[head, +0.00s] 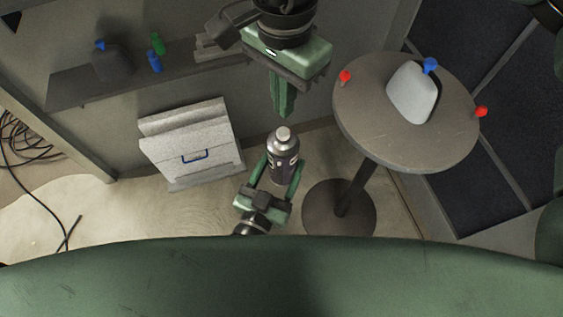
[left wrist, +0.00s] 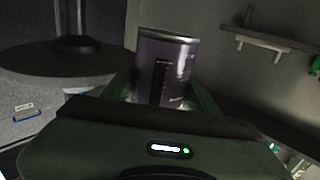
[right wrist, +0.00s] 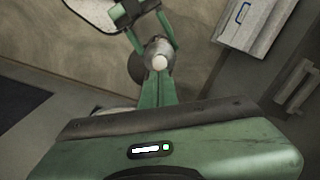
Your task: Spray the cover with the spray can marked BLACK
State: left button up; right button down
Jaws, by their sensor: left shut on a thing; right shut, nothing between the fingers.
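A dark spray can (head: 284,150) with a pale cap stands upright between the fingers of my left gripper (head: 278,168), which is shut on it. Its dark side and label show in the left wrist view (left wrist: 165,68); I cannot read the marking. My right gripper (head: 283,112) is shut and empty, just beyond the can and apart from it in the head view. In the right wrist view, the can's cap (right wrist: 160,62) shows beyond the right fingers. The light grey cover (head: 410,95) sits on the round table (head: 375,135), right of both grippers.
A blue knob (head: 430,65) is at the cover's top edge, and red knobs (head: 345,76) (head: 481,112) are at the table's rim. A shelf (head: 75,90) holds small bottles at the left. A grey box (head: 190,140) with a blue handle stands below it. Cables lie far left.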

aim_at(283, 132)
jog(key=shift+f, duration=1.95)
jog(key=shift+f, duration=0.3)
dwell(0.4)
jog(key=shift+f, duration=0.85)
jog(key=shift+r, duration=2.55)
notch_tip(283, 132, up, 12)
